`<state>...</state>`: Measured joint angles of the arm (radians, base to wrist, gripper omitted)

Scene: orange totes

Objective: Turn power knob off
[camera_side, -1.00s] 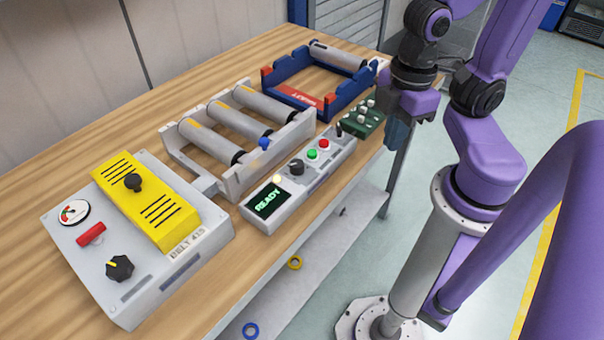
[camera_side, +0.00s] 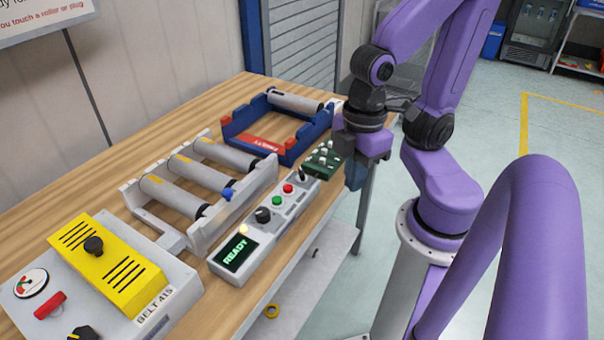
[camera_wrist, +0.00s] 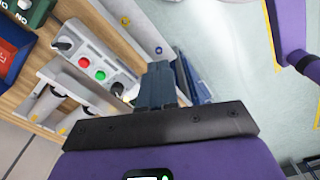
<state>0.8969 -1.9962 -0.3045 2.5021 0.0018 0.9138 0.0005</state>
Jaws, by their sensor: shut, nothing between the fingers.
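A black knob with a yellow mark (camera_side: 83,333) sits on the grey BELT 415 box (camera_side: 28,312), cut by the bottom edge of the side view. A second black knob (camera_side: 263,214) sits on the slim control panel (camera_side: 226,273), behind its lit READY screen (camera_side: 236,252). I cannot tell which is the power knob. My gripper (camera_side: 357,178) is shut and empty, pointing down off the table's front edge, right of the panel's far end. In the wrist view its blue fingers (camera_wrist: 160,85) are together, apart from the panel with its green (camera_wrist: 101,75) and red buttons.
A yellow cover (camera_side: 110,266) with a black knob stands on the box. A roller frame (camera_side: 200,215) lies behind the panel. A blue tray (camera_side: 280,130) with one roller and a green block (camera_side: 322,160) with white pegs are near my gripper.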

